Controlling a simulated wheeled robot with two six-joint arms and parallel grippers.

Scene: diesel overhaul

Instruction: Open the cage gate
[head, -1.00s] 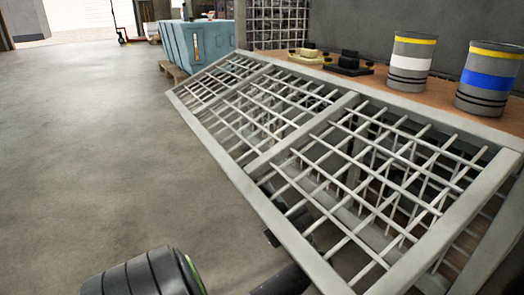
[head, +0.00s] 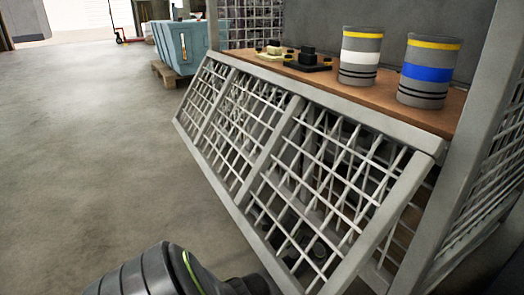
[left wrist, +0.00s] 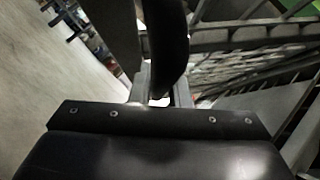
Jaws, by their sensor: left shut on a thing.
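The cage gate (head: 272,155) is a pale grey frame with wire mesh in the head view. It stands tilted, its lower edge out over the floor and its top edge along the front of the wooden shelf. My left arm comes in at the bottom and reaches under the gate's lower edge; dark parts show through the mesh there. In the left wrist view my left gripper (left wrist: 162,95) is shut on a dark curved bar (left wrist: 168,40), which looks like the gate's handle. Mesh shows just beyond it. My right gripper is not in view.
Two grey drums with coloured bands, one white (head: 360,57) and one blue (head: 429,72), stand on the wooden shelf (head: 385,103) beside small dark parts. A cage post (head: 478,150) rises at right. A blue crate (head: 181,46) stands behind. The floor at left is clear.

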